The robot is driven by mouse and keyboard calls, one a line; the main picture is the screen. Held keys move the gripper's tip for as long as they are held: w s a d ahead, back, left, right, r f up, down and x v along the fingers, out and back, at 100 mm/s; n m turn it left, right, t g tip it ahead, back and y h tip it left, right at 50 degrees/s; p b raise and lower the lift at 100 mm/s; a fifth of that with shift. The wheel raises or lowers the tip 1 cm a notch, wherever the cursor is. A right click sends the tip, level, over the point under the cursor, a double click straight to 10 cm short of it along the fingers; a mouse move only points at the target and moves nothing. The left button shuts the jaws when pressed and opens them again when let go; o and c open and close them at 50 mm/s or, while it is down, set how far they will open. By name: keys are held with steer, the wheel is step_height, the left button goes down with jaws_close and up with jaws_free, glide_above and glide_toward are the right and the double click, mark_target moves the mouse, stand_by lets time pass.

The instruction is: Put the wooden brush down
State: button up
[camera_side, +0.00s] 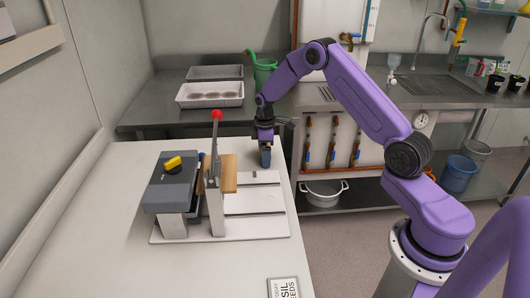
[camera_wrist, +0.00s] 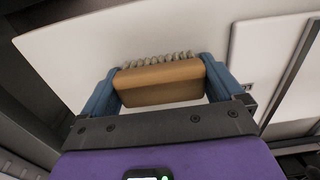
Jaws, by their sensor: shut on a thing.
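The wooden brush (camera_wrist: 158,82) is a tan block with a row of pale bristles along its far edge in the wrist view. My gripper (camera_wrist: 160,85) is shut on it, with one blue finger at each end of the block. In the side view my gripper (camera_side: 265,155) points down over the far right part of the white table (camera_side: 110,185). The brush is hard to make out there behind the fingers. I cannot tell whether it touches the table.
A grey device with a yellow knob (camera_side: 173,164), a red-knobbed lever (camera_side: 216,116) and a wooden block (camera_side: 229,173) stand on a white base plate (camera_side: 255,200), close to my gripper. Trays (camera_side: 210,103) and a green watering can (camera_side: 264,75) sit on the bench behind. The left table area is clear.

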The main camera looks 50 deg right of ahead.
steer(key=shift+s+f, duration=0.1)
steer(key=shift+f, duration=0.45)
steer(key=o, duration=0.7)
steer(key=shift+a, duration=0.1)
steer(key=shift+o, duration=0.2)
step_height(320, 180, up, 12)
steer(key=shift+f, duration=0.1)
steer(key=s+a+r+n, duration=0.1)
steer(key=s+a+r, duration=0.3)
steer(key=s+a, duration=0.5)
steer(key=s+a+r+n, duration=0.1)
steer(key=s+a+r, duration=0.3)
steer(key=s+a, duration=0.5)
steer(key=s+n, duration=0.1)
steer(key=s, duration=2)
steer(key=shift+s+a+f+n, duration=0.2)
steer(key=shift+a+f+n, duration=0.1)
steer(key=shift+a, duration=0.05)
